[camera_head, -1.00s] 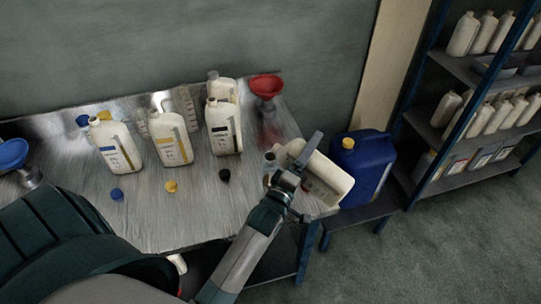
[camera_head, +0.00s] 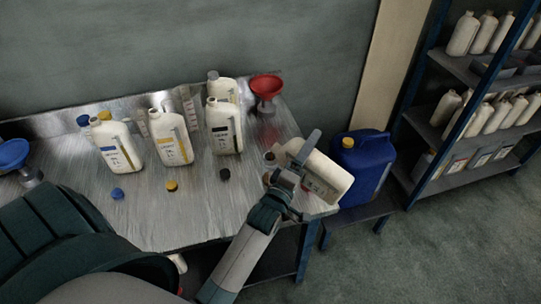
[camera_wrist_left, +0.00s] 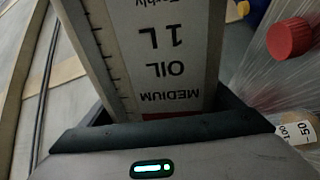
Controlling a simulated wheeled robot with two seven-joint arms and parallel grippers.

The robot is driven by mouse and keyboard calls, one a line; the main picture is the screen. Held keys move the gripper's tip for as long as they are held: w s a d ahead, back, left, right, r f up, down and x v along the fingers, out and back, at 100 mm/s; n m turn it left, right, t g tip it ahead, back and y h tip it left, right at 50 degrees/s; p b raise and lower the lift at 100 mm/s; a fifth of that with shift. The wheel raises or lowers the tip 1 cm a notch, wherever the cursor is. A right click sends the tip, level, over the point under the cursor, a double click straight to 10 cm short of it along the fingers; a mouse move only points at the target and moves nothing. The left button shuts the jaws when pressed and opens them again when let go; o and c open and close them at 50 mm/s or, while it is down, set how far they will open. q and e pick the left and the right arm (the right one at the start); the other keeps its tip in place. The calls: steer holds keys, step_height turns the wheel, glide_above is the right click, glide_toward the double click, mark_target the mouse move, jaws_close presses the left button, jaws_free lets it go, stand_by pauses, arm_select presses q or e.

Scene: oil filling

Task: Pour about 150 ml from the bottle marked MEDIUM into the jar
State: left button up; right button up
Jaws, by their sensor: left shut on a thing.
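The bottle marked MEDIUM (camera_head: 328,178) is white and tilted steeply over the right end of the metal table, its mouth end to the left. My left gripper (camera_head: 298,166) is shut on it. In the left wrist view the bottle's label (camera_wrist_left: 165,65) reads MEDIUM OIL 1L upside down, with a red band. A clear jar with a scale label (camera_wrist_left: 297,131) marked 50 and 100 shows at the right edge there, beside the gripper. In the head view the gripper and bottle hide most of that spot, and I cannot tell whether oil flows. My right gripper is not in view.
Several white bottles (camera_head: 170,138) stand at the table's back, with loose blue, yellow and black caps before them. A red funnel (camera_head: 266,88) stands behind, a blue funnel (camera_head: 13,154) at left. A blue canister (camera_head: 364,165) is right of the table. A red cap (camera_wrist_left: 290,38) shows beside the bottle.

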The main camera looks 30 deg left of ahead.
arm_select(q)
steer(key=shift+a+r+n+p, duration=0.2)
steer(key=shift+r+n+p, duration=0.3)
steer(key=shift+p, duration=0.15)
stand_by(2.5)
steer(key=f+m+b, duration=0.1)
steer(key=d+f+m+b, duration=0.1)
steer(key=m+b, duration=0.1)
steer(key=shift+f+h, duration=0.3)
